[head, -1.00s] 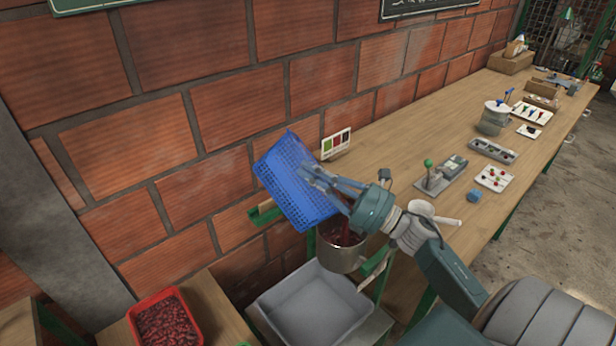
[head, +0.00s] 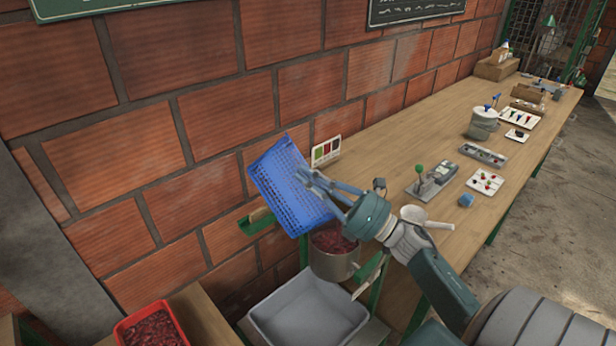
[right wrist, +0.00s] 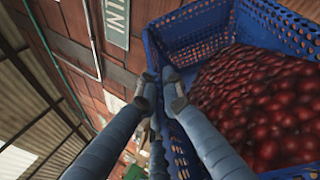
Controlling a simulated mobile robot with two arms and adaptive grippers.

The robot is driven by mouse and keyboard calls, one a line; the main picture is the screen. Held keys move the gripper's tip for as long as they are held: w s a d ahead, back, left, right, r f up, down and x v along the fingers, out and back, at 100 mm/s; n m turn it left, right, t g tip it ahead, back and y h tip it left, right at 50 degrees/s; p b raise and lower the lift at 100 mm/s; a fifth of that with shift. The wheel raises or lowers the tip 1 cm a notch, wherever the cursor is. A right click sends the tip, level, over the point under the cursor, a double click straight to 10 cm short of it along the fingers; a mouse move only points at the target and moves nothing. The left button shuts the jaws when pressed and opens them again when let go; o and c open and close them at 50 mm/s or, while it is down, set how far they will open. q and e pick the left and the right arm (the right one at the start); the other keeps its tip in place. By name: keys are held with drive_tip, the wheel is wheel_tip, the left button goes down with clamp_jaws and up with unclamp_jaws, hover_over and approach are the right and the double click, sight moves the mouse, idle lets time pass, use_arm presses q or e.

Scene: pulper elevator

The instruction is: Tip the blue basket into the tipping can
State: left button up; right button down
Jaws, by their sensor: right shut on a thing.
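The blue basket (head: 290,186) is a perforated crate, held steeply tilted above the tipping can. My right gripper (head: 306,180) is shut on its rim, one finger on each side of the wall. The right wrist view shows the fingers (right wrist: 160,88) at the rim and many red cherries (right wrist: 258,105) still in the basket (right wrist: 195,42). The metal tipping can (head: 334,265) stands just below the basket's lower edge and holds red cherries (head: 331,239) near its rim. The basket's inside is hidden in the head view. My left gripper is not in view.
A grey tray (head: 309,318) lies below the can. A red crate (head: 150,329) of dark cherries stands at lower left. The wooden bench (head: 390,160) at right carries a white scoop (head: 424,218), a green-knobbed device (head: 421,182) and small trays. A brick wall is close behind the basket.

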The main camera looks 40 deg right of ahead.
drive_tip(key=shift+d+r, duration=0.1)
drive_tip(key=shift+s+d+f+m+t+h+b, duration=0.2)
drive_tip(key=shift+d+m+t+b, duration=0.25)
drive_tip(key=shift+d+m+b, duration=0.35)
drive_tip(key=shift+s+d+f+m+t+h+b, duration=0.2)
drive_tip(key=shift+d+m+t+b, duration=0.35)
drive_tip(key=shift+b, duration=0.45)
drive_tip(key=shift+a, duration=0.1)
